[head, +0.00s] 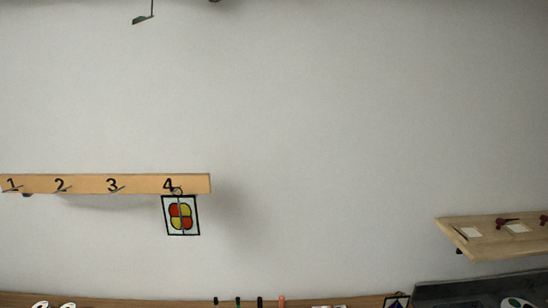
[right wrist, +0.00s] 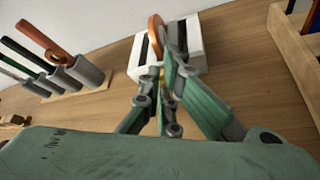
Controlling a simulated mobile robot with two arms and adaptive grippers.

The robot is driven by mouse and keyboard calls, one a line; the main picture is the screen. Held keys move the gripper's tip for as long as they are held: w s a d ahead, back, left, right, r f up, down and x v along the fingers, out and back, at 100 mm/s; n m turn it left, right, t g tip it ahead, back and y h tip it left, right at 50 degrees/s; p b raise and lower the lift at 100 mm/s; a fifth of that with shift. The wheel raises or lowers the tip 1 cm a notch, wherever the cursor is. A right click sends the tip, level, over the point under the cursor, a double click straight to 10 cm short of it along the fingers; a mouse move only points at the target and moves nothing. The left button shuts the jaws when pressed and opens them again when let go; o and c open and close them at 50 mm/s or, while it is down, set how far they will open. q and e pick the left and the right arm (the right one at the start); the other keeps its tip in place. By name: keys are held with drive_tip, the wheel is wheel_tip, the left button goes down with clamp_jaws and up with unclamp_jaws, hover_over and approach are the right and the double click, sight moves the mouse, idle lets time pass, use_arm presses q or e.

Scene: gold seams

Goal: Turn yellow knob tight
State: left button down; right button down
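In the right wrist view my right gripper (right wrist: 165,78) reaches over a white block (right wrist: 195,52) with dark slots on the wooden table. Its green and grey fingers are close together. An orange disc (right wrist: 155,38) stands upright at the block, just beyond the fingertips. The head view shows neither gripper and no yellow knob. My left gripper is not in view.
A rack (right wrist: 75,80) with several handled tools stands left of the block. A wooden tray (right wrist: 295,50) is at the right. In the head view a numbered hook rail (head: 140,184) holds a coloured panel (head: 181,215), and a wooden shelf (head: 490,240) is at the right.

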drive_tip(key=shift+s+d+f, duration=0.1)
drive_tip(key=shift+d+f, duration=0.15)
drive_tip(key=shift+d, duration=0.1)
drive_tip(key=shift+d+f, duration=0.15)
drive_tip(key=shift+d, duration=0.05)
drive_tip(key=shift+s+d+f, duration=0.1)
drive_tip(key=shift+d+f, duration=0.05)
drive_tip(key=shift+f, duration=0.15)
drive_tip(key=shift+a+r, duration=0.15)
drive_tip(key=shift+a, duration=0.05)
drive_tip(key=shift+d, duration=0.1)
